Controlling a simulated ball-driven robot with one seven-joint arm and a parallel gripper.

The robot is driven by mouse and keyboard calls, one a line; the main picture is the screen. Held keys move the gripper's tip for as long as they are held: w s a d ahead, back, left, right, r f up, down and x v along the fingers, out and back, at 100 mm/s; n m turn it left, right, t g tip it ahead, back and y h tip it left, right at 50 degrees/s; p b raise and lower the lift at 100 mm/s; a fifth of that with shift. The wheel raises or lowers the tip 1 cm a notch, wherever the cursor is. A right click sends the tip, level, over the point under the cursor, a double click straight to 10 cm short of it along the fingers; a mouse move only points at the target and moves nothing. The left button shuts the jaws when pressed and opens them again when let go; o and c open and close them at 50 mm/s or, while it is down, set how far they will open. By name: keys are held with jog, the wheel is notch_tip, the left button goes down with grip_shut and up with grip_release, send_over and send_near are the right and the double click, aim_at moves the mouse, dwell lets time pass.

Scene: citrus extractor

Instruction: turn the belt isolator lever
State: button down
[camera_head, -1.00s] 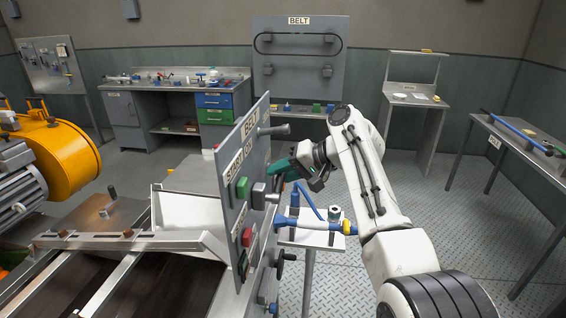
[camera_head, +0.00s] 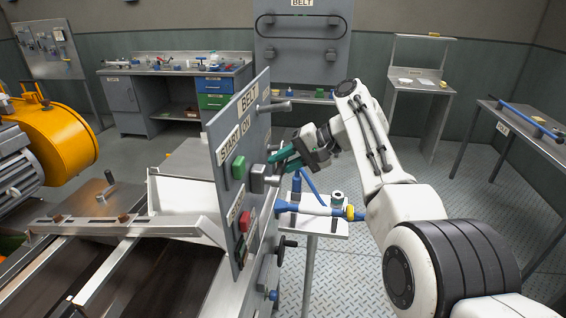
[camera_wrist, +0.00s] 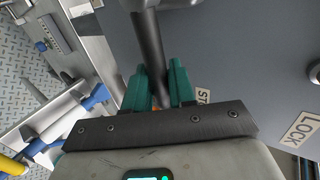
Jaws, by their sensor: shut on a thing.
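The grey control panel (camera_head: 222,130) stands upright at the centre of the head view, seen at a steep angle, with BELT, START and ON labels. My gripper (camera_head: 280,161) is at its right-hand face, its green fingers pointing left. In the wrist view my gripper (camera_wrist: 161,75) is shut on a dark grey lever (camera_wrist: 151,42), whose bar runs up from between the green fingers to a round hub at the top edge. In the head view the held part is mostly hidden by the fingers. The panel in the wrist view carries a LOCK label (camera_wrist: 305,131) and a partly covered label.
A green button (camera_head: 238,167) and a red button (camera_head: 245,221) sit on the panel, and another grey handle (camera_head: 275,106) juts out above. A small stand with a blue tool (camera_head: 312,208) is close below my arm. Open floor lies to the right.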

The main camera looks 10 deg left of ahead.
jog(key=c, duration=1.1)
grip_release()
jog(key=b+v, duration=0.1)
jog(key=v, duration=0.9)
jog(key=shift+d+r, duration=0.15)
jog(key=shift+d, duration=0.2)
